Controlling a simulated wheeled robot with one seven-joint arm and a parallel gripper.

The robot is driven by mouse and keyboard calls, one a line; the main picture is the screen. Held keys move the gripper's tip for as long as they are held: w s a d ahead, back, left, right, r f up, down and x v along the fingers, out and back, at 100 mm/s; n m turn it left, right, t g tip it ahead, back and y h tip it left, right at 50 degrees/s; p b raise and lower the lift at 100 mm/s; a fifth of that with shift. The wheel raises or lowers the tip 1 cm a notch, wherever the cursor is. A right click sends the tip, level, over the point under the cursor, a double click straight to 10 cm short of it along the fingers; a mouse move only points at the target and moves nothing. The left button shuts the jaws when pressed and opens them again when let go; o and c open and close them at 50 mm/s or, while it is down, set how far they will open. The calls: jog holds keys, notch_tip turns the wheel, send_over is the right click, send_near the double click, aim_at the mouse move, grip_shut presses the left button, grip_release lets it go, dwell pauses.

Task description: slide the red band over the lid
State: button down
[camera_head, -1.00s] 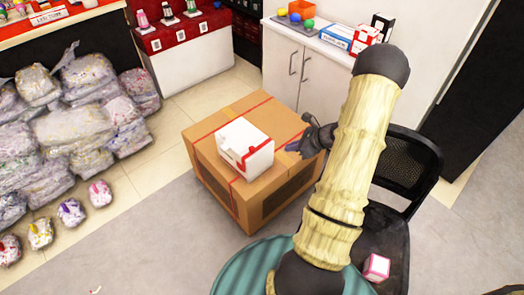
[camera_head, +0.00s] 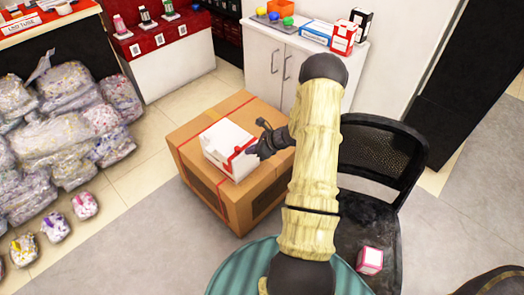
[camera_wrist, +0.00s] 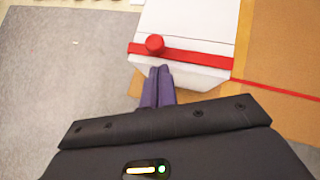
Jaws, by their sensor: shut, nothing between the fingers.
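A white box (camera_head: 222,146) with a lid sits on top of a large brown cardboard carton (camera_head: 264,179). In the wrist view the white box (camera_wrist: 200,22) has a red band (camera_wrist: 200,57) across its near part, with a round red knob (camera_wrist: 155,44) on it. My gripper (camera_head: 252,152) is at the right side of the white box in the head view. Its fingertips (camera_wrist: 158,72) are together and empty, just short of the knob. I cannot tell whether they touch the box.
A black chair (camera_head: 385,150) with a small pink-and-white box (camera_head: 370,260) on its seat stands at the right. A white cabinet (camera_head: 262,65) is behind the carton. Wrapped bags (camera_head: 60,130) are piled at the left. Grey floor (camera_head: 130,235) is clear at the front left.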

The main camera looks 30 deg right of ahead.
jog(key=shift+w+a, duration=0.45)
jog(key=shift+w, duration=0.15)
jog(key=w, duration=0.2)
jog(key=w+a, duration=0.1)
jog(key=w, duration=0.3)
jog(key=shift+w+a, duration=0.15)
jog(key=shift+a, duration=0.25)
jog(key=shift+s+d, duration=0.2)
jog(key=shift+d, duration=0.1)
jog(key=shift+s+d+p, duration=0.35)
jog(key=shift+s+d, duration=0.65)
jog(key=shift+s, duration=0.15)
jog(key=p+v, duration=0.1)
jog(key=v, duration=0.9)
jog(key=shift+s, duration=0.25)
jog(key=shift+w, duration=0.2)
